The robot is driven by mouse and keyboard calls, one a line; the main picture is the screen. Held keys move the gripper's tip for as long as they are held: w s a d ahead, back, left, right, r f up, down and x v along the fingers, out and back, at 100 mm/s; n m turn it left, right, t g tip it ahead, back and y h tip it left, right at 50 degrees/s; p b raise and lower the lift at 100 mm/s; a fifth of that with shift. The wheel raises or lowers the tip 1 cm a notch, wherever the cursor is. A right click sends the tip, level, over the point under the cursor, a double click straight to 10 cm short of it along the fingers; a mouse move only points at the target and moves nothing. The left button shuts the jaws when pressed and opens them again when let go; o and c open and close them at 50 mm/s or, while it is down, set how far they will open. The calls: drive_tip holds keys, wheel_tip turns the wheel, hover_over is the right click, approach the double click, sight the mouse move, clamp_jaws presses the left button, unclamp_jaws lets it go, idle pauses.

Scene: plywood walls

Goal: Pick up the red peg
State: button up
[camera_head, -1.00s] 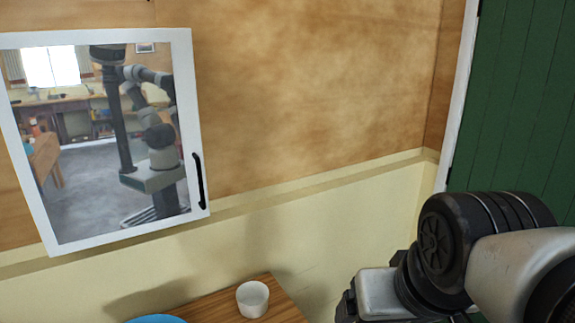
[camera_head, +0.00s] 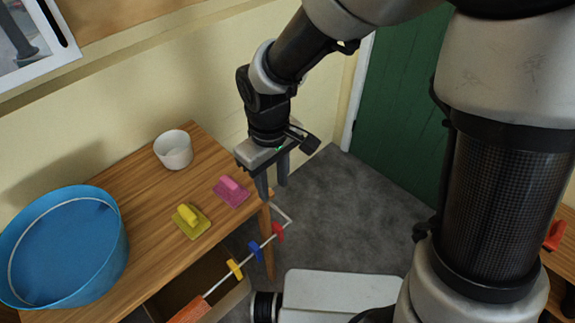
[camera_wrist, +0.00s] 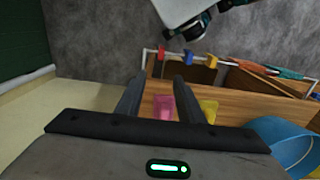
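The red peg (camera_head: 277,232) is on a thin white rail beside the wooden table, near the rail's corner end. A blue peg (camera_head: 254,251) and a yellow peg (camera_head: 234,268) follow along the same rail. The red peg also shows in the wrist view (camera_wrist: 161,53), beyond and slightly above the fingertips. My gripper (camera_head: 273,186) points down near the table's right corner, above and apart from the red peg. Its two fingers (camera_wrist: 157,82) are spread with nothing between them.
On the table (camera_head: 130,180) are a white cup (camera_head: 174,150), a large blue tub (camera_head: 65,245), a pink block (camera_head: 231,190) and a yellow block (camera_head: 190,220). An orange item (camera_head: 190,312) hangs on the rail. The grey floor (camera_head: 345,215) right of the table is open.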

drive_tip(key=b, duration=0.2)
hover_over(277, 226)
drive_tip(key=f, duration=1.2)
drive_tip(key=shift+w+a, duration=0.2)
drive_tip(key=shift+w, duration=0.15)
drive_tip(key=f, duration=0.1)
drive_tip(key=f+b, duration=0.1)
drive_tip(key=f, duration=0.2)
drive_tip(key=shift+s+d+f, duration=0.1)
drive_tip(key=shift+s+d, duration=0.15)
drive_tip(key=shift+s, duration=0.1)
drive_tip(key=shift+f, duration=0.55)
clamp_jaws()
